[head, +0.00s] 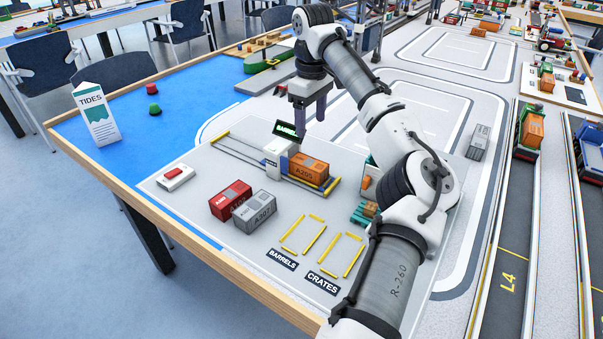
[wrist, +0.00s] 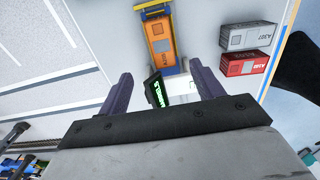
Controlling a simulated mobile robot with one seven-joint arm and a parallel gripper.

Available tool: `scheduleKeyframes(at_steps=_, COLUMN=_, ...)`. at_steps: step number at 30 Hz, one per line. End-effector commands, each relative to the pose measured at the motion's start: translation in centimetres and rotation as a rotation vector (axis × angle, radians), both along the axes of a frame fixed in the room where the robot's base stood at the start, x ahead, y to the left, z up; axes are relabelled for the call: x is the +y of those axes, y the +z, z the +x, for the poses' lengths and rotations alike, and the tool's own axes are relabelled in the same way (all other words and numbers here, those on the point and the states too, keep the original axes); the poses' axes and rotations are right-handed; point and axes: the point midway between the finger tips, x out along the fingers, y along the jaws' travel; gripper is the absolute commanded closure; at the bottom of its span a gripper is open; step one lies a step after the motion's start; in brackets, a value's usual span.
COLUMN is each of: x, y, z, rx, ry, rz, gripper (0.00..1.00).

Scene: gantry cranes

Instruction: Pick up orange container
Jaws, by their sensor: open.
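The orange container (head: 309,167), marked A205, sits on a platform with yellow edge pieces, beside a small white device with a green-lit display (head: 289,130). In the wrist view the orange container (wrist: 162,50) lies beyond my fingertips, a little left of the middle. My gripper (head: 309,118) is open and empty, above and behind the display. In the wrist view, the gripper's (wrist: 160,78) two purple fingers stand apart, with the display showing between them. The container is apart from the fingers.
A red container (head: 230,200) and a grey container (head: 255,212) stand side by side at the front left. Yellow-marked bays labelled BARRELS (head: 282,259) and CRATES (head: 322,282) lie in front. A white box with a red button (head: 174,176) is at left.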

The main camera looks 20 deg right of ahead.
Motion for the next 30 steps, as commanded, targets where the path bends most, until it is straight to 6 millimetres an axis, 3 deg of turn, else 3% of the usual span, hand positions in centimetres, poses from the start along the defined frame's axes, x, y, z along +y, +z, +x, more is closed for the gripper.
scheduleKeyframes(at_steps=10, x=0.0, y=-6.4, z=0.0, rx=0.002, ry=0.001, rz=0.0, gripper=0.34)
scheduleKeyframes(at_steps=19, x=0.2, y=-8.8, z=0.0, rx=0.0, ry=0.001, rz=0.0, gripper=0.34)
scheduleKeyframes(at_steps=30, x=0.4, y=-13.2, z=-0.1, rx=-0.001, ry=0.001, rz=0.0, gripper=0.34)
